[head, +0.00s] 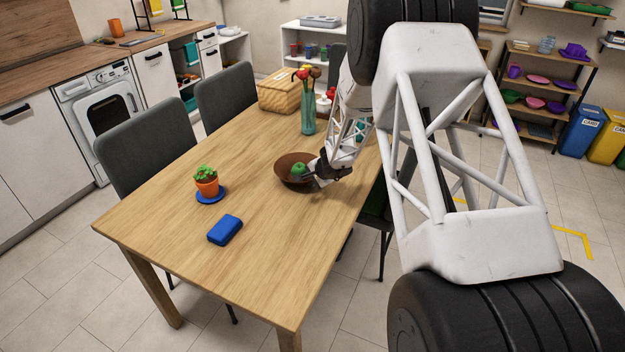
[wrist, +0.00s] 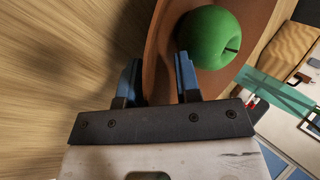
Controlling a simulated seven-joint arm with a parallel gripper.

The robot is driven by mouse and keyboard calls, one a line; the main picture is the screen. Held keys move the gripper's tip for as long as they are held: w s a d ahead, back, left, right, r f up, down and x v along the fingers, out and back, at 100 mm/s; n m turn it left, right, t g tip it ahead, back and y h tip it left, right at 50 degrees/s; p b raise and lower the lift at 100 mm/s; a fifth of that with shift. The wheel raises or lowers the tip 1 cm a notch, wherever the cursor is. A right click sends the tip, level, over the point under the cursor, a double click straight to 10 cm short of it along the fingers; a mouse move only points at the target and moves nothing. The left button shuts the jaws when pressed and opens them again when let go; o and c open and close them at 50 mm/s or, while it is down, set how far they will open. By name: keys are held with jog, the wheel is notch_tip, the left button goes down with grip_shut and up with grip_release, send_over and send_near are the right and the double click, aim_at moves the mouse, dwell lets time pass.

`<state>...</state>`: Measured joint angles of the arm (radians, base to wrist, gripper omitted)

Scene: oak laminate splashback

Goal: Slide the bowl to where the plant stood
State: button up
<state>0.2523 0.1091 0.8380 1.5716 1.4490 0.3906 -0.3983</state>
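The brown bowl (head: 284,172) stands on the wooden table with a green apple (head: 298,170) in it. A small green plant in an orange pot (head: 207,187) stands on a blue round coaster (head: 217,196), left of the bowl. My gripper (head: 314,173) is low at the bowl's right side. In the wrist view, my gripper's two blue-grey fingers (wrist: 158,70) are apart, with the bowl's wall (wrist: 160,62) showing between them. The apple (wrist: 209,38) is beyond the right finger. Contact of the fingers with the bowl is not clear.
A blue block (head: 225,230) lies in front of the plant. A teal vase with flowers (head: 308,112) and a wicker basket (head: 279,92) stand at the table's far end. The table between bowl and plant is clear. Grey chairs (head: 150,150) line the left side.

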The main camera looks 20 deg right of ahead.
grip_shut()
jog(key=shift+s+a, duration=0.1)
jog(key=shift+a, duration=0.1)
jog(key=shift+s+a, duration=1.65)
jog(key=shift+a, duration=1.35)
jog(key=shift+s+a, duration=1.6)
jog(key=shift+a, duration=1.35)
jog(key=shift+s+a, duration=1.65)
jog(key=shift+a, duration=1.35)
jog(key=shift+o, duration=0.6)
grip_release()
jog(key=v, duration=0.7)
jog(key=shift+s+r, duration=0.2)
jog(key=shift+r, duration=0.15)
